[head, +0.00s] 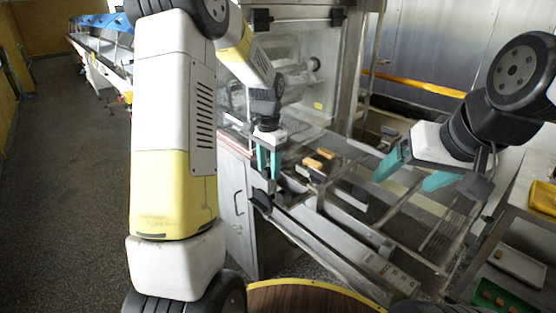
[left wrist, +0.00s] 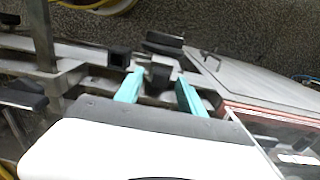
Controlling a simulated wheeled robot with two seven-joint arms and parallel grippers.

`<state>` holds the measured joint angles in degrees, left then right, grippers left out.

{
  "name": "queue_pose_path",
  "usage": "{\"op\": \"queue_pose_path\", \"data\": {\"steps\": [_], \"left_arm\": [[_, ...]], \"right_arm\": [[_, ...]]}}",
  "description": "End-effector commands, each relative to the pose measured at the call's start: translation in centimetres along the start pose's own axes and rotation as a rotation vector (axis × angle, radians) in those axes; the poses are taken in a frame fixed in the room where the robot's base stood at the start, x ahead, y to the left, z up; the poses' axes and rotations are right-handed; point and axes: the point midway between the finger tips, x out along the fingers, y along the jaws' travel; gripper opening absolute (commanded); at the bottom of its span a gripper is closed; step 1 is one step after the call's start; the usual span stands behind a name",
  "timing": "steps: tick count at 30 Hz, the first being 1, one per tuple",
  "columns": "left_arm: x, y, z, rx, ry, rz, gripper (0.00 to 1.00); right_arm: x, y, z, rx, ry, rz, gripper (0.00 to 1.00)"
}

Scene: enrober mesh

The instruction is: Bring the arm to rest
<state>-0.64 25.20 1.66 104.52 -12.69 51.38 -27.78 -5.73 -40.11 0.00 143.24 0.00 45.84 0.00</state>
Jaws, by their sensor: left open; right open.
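My left gripper (head: 268,164) hangs with its teal fingers pointing down above the near left corner of the metal enrober frame (head: 335,242). In the left wrist view its two teal fingers (left wrist: 158,97) stand apart with nothing held between them. A dark block on the frame (left wrist: 161,75) shows beyond the gap; I cannot tell whether the fingers touch it. My right gripper (head: 408,174) is open and empty at the right, its teal fingers pointing left over the frame. My left arm (head: 172,130) crosses the left of the head view and hides part of the floor.
Small orange-brown pieces (head: 318,160) lie on the mesh. A glass-sided machine housing (head: 318,70) stands behind. At the right are a yellow tray (head: 543,196), a white tray (head: 518,266) and a green tray (head: 497,297). The floor (head: 65,190) at the left is clear.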

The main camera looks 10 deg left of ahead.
Motion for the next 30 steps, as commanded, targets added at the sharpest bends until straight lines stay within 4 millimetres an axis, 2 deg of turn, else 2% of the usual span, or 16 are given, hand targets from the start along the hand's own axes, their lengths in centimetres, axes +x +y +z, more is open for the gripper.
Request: {"op": "queue_pose_path", "data": {"steps": [9,18,23,27,30], "left_arm": [[-4.9,-0.1,-0.1,-0.001,0.005,-0.003,0.46],[-8.5,0.4,0.5,-0.017,0.019,-0.008,0.46],[-12.1,2.6,3.0,-0.099,0.098,-0.032,0.46],[-15.3,5.7,6.6,-0.209,0.203,-0.05,0.46],[-16.9,8.0,9.2,-0.29,0.281,-0.054,0.46]], "right_arm": [[0.0,0.0,0.0,0.0,0.0,0.0,0.77],[0.0,0.0,0.0,0.0,0.0,0.0,0.77],[0.0,0.0,0.0,0.0,0.0,0.0,0.77],[0.0,0.0,0.0,0.0,0.0,0.0,0.77],[0.0,0.0,0.0,0.0,0.0,0.0,0.77]]}}
